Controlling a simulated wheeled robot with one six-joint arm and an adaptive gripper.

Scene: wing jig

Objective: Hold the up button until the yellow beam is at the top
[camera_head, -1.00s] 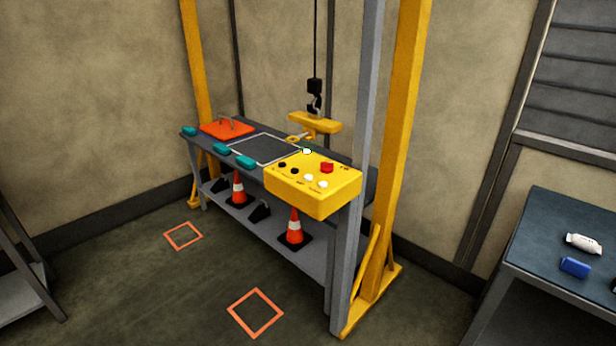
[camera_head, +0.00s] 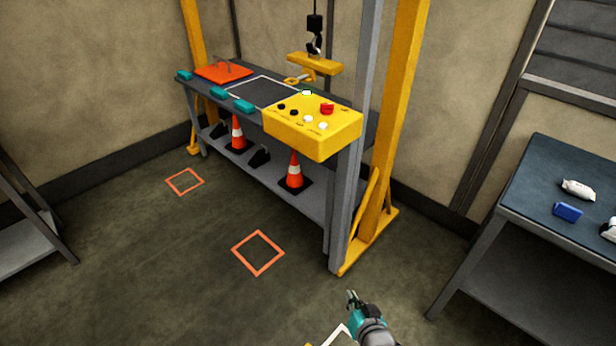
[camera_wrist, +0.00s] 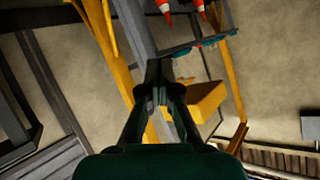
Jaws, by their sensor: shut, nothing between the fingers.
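The yellow control box (camera_head: 312,139) stands at the near right end of the grey bench, with black, white and red buttons on its top. The button labels are too small to read. A short yellow beam (camera_head: 315,64) hangs from a black hook (camera_head: 314,43) just above the bench's back edge, behind the box. My gripper (camera_head: 352,298) is at the lower middle, over the floor and well apart from the box. In the wrist view my gripper (camera_wrist: 159,68) shows its fingers together, empty, with the yellow box (camera_wrist: 208,98) beyond them.
A yellow post (camera_head: 394,110) and a grey upright stand right of the box. An orange plate (camera_head: 224,73) and teal blocks lie on the bench; orange cones (camera_head: 295,171) stand on its lower shelf. A dark table (camera_head: 575,170) is at the right. The floor in front is clear.

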